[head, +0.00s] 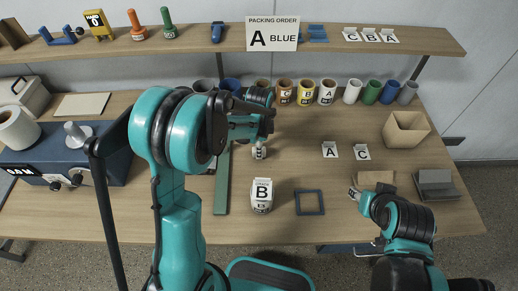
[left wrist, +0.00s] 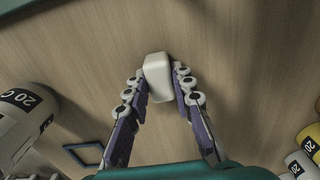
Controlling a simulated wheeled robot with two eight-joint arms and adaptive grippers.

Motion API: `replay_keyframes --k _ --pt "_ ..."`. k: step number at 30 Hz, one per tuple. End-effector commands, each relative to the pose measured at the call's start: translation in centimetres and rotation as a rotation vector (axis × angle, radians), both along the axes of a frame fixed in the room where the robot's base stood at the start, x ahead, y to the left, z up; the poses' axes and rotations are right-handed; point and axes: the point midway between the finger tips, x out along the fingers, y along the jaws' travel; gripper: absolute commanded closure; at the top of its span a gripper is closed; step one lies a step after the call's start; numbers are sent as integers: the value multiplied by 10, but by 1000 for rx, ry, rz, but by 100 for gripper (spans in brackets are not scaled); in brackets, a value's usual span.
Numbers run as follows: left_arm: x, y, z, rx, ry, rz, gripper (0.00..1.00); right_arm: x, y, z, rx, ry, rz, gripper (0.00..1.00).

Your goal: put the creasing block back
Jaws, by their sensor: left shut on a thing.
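The creasing block is a small white block that shows between my left fingertips in the left wrist view (left wrist: 158,77). In the head view its end (head: 259,153) shows under my left gripper (head: 259,143), over the middle of the table. My left gripper is shut on it, with one finger on each side. I cannot tell whether the block touches the table. My right gripper (head: 358,195) is low at the front right, near a tan block; its fingers are too small to read as open or shut.
A white container marked B (head: 261,197) and a dark blue square frame (head: 309,202) stand in front. Cards A (head: 330,150) and C (head: 361,152) lie to the right. Several coloured cups line the back. A green strip (head: 222,185) lies left; a tan box (head: 405,131) stands right.

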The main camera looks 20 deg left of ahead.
Motion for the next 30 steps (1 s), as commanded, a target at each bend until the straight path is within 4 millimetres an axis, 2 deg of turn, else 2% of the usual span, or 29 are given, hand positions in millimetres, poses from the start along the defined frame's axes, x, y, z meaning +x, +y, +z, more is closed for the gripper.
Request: replay_keyframes --k 1,3,14,17,24,30 --pt "0 0 -2 0 0 0 71 0 0 -2 0 0 0 60" --pt "0 0 -1 0 0 0 56 0 0 -1 0 0 0 60" --pt "0 0 3 0 0 0 56 0 0 3 0 0 0 60" --pt "0 0 15 0 0 0 56 0 0 7 0 0 0 60" --pt "-1 0 69 0 0 0 56 0 0 24 0 0 0 60" --pt "0 0 106 0 0 0 56 0 0 34 0 0 0 60"
